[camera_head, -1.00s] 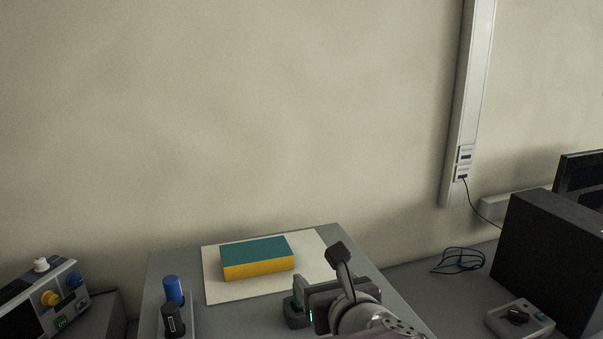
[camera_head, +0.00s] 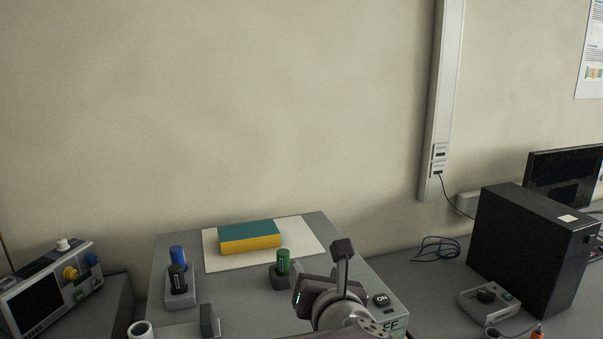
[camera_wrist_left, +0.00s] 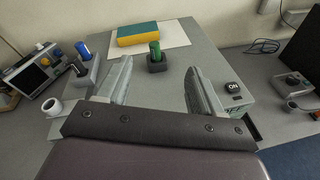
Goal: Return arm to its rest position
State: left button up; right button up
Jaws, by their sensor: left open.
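My left gripper (camera_head: 318,292) is at the bottom centre of the head view, above the grey table. In the left wrist view its two pale fingers (camera_wrist_left: 159,66) are spread wide with nothing between them. A green marker (camera_head: 283,262) stands upright in a small dark holder (camera_head: 281,281) beyond the gripper, apart from the fingers; it also shows in the left wrist view (camera_wrist_left: 155,49). My arm hides part of the table front. My right gripper is not shown.
A teal-and-yellow block (camera_head: 249,237) lies on a white sheet (camera_head: 305,236). Blue and black markers stand in a grey holder (camera_head: 181,298) at left. A white cup (camera_head: 140,330) is nearby. An ON switch box (camera_head: 385,302) is right of the gripper. A black case (camera_head: 525,250) stands farther right.

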pick_arm(q)
jog(key=w+a+f+m+g+h, duration=0.1)
jog(key=w+a+f+m+h, duration=0.2)
jog(key=m, duration=0.6)
jog(key=w+a+f+m+g+h, duration=0.15)
jog(key=a+f+m, duration=0.3)
jog(key=m, duration=0.45)
jog(key=s+a+f+m+g+y, duration=0.1)
jog(key=s+a+f+m+g, duration=0.4)
jog(key=s+a+f+m, duration=0.3)
jog(key=s+a+f+m+g+y, duration=0.1)
jog(key=s+a+f+m+g, duration=0.4)
jog(key=s+a+f+m, duration=0.45)
jog(key=s+d+f+g+b, duration=0.1)
jog(key=s+d+f+b, duration=0.2)
jog(key=f+b, duration=0.4)
jog(key=shift+s+d, duration=0.25)
jog(key=shift+s, duration=0.3)
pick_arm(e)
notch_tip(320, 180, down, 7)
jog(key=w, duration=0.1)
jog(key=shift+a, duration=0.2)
pick_arm(q)
jog(key=shift+n+g, duration=0.25)
jog(key=shift+w+f, duration=0.1)
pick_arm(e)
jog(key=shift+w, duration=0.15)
